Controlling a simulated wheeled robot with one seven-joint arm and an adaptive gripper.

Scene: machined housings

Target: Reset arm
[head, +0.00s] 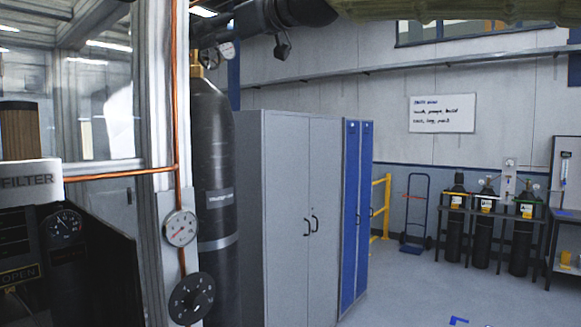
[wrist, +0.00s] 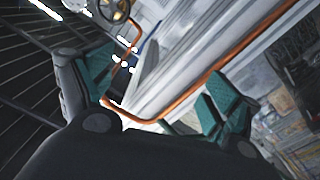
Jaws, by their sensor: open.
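My gripper (wrist: 158,82) shows in the wrist view, with its two teal-padded fingers spread wide apart. No object is held between the pads. Behind the fingers the view is tilted, with an orange-brown pipe and pale grey panels crossing the gap. How far these lie from the fingertips is hard to tell. I cannot make out the gripper in the head view.
In the head view, a dark gas cylinder (head: 212,150) and a copper pipe (head: 174,90) stand close at left, beside a gauge (head: 180,228). Grey lockers (head: 285,210) and a blue locker (head: 352,215) fill the middle. Floor (head: 415,290) at right is mostly clear.

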